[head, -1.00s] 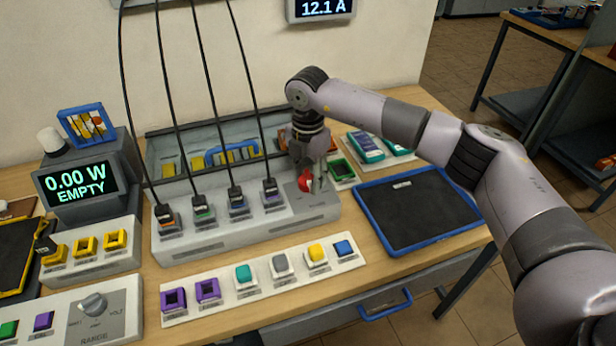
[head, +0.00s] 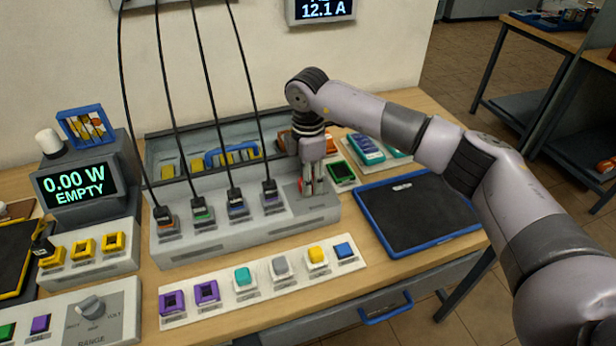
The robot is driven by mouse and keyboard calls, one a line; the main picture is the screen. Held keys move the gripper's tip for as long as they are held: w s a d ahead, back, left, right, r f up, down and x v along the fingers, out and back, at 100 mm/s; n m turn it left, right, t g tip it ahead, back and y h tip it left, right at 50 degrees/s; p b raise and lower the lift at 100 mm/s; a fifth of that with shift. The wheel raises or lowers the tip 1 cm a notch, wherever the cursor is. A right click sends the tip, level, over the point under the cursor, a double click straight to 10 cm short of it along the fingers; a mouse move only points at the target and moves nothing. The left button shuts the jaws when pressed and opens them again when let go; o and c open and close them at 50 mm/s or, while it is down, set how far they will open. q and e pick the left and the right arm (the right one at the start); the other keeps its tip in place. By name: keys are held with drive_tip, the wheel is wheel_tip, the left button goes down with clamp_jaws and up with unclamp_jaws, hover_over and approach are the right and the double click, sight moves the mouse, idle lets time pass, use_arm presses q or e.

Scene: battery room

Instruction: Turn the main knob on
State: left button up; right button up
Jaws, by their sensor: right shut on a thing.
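The main knob (head: 303,184) is red and sits on the right end of the grey charger block (head: 190,252). It is mostly hidden by my right gripper (head: 313,188), which comes down on it from above and is shut on it. Only a little red shows beside and between the fingers. The lettering beside the knob is too small to read. My left gripper is not in view.
Several black-cabled plugs (head: 237,202) stand in the block left of the knob. A display (head: 78,187) reads 0.00 W EMPTY. A blue-rimmed black tray (head: 420,212) lies right. A strip of coloured blocks (head: 255,298) lies in front. Another knob (head: 92,307) sits front left.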

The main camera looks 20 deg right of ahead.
idle(0.4)
drive_tip(key=o, duration=1.2)
drive_tip(key=shift+r, duration=0.1)
wheel_tip(320, 180, up, 12)
drive_tip(key=shift+f, duration=0.1)
drive_tip(key=shift+f, duration=0.1)
